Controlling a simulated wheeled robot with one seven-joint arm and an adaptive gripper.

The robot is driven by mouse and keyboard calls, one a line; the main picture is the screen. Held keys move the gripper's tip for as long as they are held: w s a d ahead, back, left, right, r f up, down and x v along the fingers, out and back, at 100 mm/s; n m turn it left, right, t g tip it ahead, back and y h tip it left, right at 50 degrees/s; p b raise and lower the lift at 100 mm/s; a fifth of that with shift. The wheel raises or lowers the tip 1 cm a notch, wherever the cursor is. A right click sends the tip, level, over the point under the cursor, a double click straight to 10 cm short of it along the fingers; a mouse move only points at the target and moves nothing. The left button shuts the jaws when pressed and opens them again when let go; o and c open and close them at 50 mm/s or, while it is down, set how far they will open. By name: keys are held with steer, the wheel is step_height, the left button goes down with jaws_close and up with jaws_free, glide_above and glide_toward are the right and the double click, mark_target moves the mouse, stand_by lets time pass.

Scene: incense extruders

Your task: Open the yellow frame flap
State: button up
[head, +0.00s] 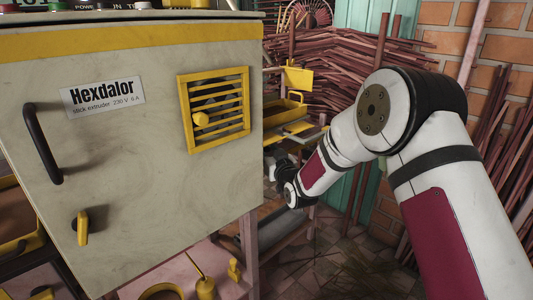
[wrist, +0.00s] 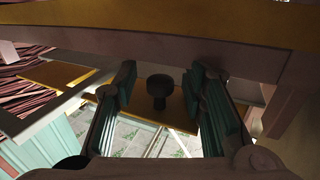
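A yellow frame (wrist: 176,117) with a pale see-through or open middle lies ahead in the wrist view. A short black knob (wrist: 158,88) stands in front of it. My gripper (wrist: 160,72) is open, with one finger on each side of the knob and a visible gap on both sides. I cannot tell how far the knob reaches between the fingers. In the head view my dark gripper is at the cabinet's right edge, and its fingertips are hidden. A yellow slatted frame (head: 184,112) is on the cabinet front; I cannot tell which frame is the flap.
The beige Hexdalor cabinet (head: 110,150) fills the left, with a black handle (head: 43,143) and a yellow latch (head: 82,228). A yellow-brown beam (wrist: 160,22) crosses the wrist view's top. Bundles of reddish sticks (head: 345,70) stand behind my arm. Tiled floor (head: 340,265) shows below.

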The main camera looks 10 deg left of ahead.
steer(key=shift+w+a, duration=0.1)
steer(key=shift+w, duration=0.05)
steer(key=shift+c, duration=0.3)
jaws_close()
steer(key=shift+r+g+p, duration=0.4)
steer(key=shift+r+p, duration=0.05)
steer(key=shift+p, duration=0.2)
steer(key=shift+s+d+r+n+g+h+p, duration=0.1)
steer(key=shift+s+d+n+g+h+p, duration=0.1)
steer(key=shift+n+g+h+p, duration=0.4)
steer(key=shift+o, duration=0.3)
jaws_free()
steer(key=v, duration=1.2)
